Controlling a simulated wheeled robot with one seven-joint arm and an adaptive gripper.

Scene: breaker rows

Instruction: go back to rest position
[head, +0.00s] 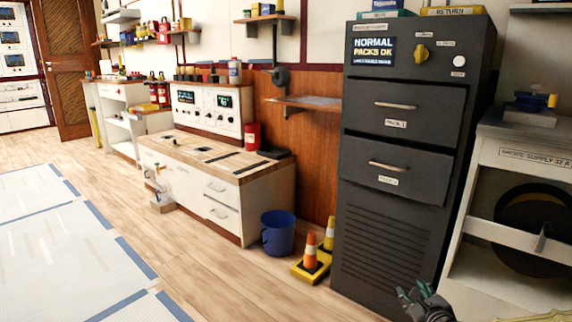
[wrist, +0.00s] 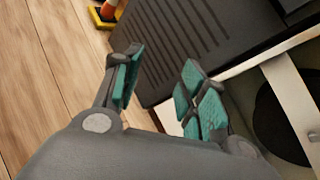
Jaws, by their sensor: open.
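My gripper (head: 424,298) is at the bottom right of the head view, in front of the lower part of a tall dark grey cabinet (head: 385,235). In the wrist view my gripper (wrist: 160,85) has its teal-padded fingers spread apart with nothing between them. The cabinet's louvred lower front (wrist: 190,40) shows beyond the fingers. The cabinet has two handled drawers, a yellow knob (head: 418,51) and a screen (head: 374,51) reading "NORMAL PACKS OK". The upper drawer (head: 400,110) looks shut; the lower drawer (head: 398,168) appears to stand slightly proud.
Orange and yellow cones (head: 311,250) on a yellow base and a blue bucket (head: 278,232) stand left of the cabinet. A white bench (head: 510,225) with a dark round opening is close on the right. A wooden-topped counter (head: 215,160) is further left. Floor (head: 190,270) at front left is clear.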

